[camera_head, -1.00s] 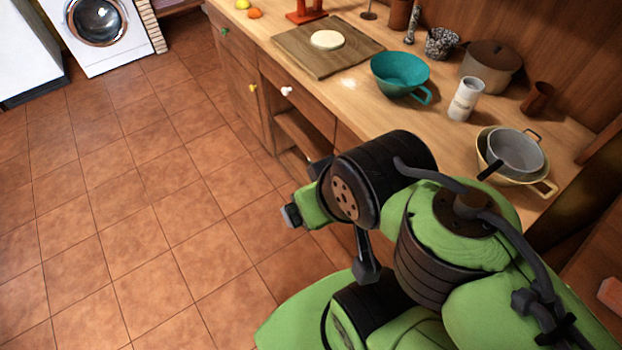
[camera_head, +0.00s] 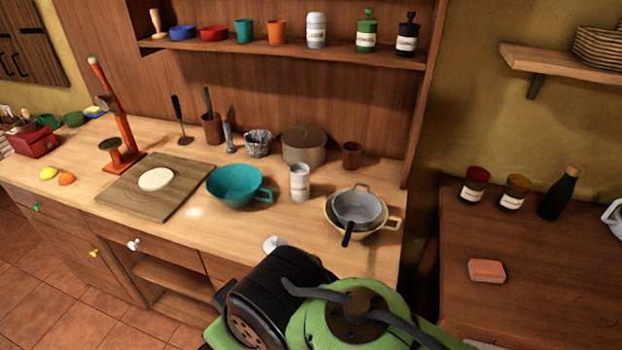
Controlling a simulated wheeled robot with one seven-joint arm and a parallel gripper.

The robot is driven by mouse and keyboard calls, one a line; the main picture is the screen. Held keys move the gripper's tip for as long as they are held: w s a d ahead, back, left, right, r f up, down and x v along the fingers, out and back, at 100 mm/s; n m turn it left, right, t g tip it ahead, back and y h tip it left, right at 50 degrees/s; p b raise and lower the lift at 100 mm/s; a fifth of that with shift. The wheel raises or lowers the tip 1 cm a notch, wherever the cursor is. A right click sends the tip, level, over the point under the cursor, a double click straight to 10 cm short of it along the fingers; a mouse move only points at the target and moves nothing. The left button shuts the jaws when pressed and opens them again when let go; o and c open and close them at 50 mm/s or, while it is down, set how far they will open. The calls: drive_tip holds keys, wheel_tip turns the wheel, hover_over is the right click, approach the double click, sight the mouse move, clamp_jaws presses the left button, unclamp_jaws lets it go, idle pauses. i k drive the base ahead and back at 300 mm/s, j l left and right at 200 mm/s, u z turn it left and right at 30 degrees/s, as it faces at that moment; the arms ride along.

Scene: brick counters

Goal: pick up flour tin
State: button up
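A pale cylindrical tin (camera_head: 299,184) with a label stands upright on the wooden counter, between the teal colander and the nested pans; its lettering is too small to read, so I cannot be sure it is the flour tin. Another pale labelled tin (camera_head: 316,31) with a rounded lid stands on the shelf above. My green and black arm rises at the bottom centre, in front of the counter. My gripper is out of view.
A board with dough (camera_head: 156,180) lies farther left. A side table (camera_head: 540,262) stands at right.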

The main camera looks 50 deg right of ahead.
sight(299, 172)
drive_tip(key=z, duration=1.5)
